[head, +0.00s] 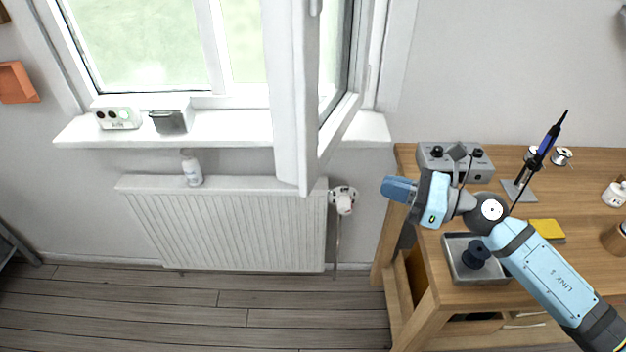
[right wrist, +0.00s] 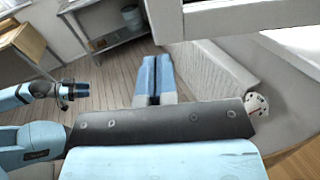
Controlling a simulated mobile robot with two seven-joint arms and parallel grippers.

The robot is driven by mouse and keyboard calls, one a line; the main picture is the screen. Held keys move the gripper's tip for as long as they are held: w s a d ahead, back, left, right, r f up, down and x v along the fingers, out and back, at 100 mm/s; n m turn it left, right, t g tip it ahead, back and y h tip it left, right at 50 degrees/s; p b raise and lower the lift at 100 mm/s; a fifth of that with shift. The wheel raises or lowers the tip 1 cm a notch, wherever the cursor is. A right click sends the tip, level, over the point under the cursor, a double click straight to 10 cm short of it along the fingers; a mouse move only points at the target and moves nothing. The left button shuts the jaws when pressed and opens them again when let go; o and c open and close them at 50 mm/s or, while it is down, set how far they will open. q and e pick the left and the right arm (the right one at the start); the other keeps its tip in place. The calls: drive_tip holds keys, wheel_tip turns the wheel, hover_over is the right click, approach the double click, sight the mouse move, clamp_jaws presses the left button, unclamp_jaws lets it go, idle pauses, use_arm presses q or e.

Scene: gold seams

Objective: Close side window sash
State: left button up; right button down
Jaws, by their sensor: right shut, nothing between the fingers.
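The white side window sash (head: 293,100) stands swung open into the room, its free edge toward me and its far side near the right jamb. Its lower part also shows at the top of the right wrist view (right wrist: 240,20). My right gripper (head: 386,188) is to the right of the sash's lower corner, apart from it in the picture, with blue fingers shut and empty. The fingers also show in the right wrist view (right wrist: 153,75). My left gripper (right wrist: 77,90) shows small at the left of the right wrist view; its finger opening is unclear. The head view does not show it.
The sill (head: 235,128) holds a white socket box (head: 118,116) and a grey container (head: 170,121). A wooden workbench (head: 415,270) with a grey device (head: 435,160) and metal tray (head: 455,262) stands right.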

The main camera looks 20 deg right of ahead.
sight(312, 164)
drive_tip(key=p+x, duration=0.4)
drive_tip(key=x, duration=0.8)
drive_tip(key=shift+w+a+r, duration=0.1)
drive_tip(key=shift+w+a, duration=0.45)
drive_tip(key=shift+a, duration=0.05)
drive_tip(key=shift+w+a, duration=0.1)
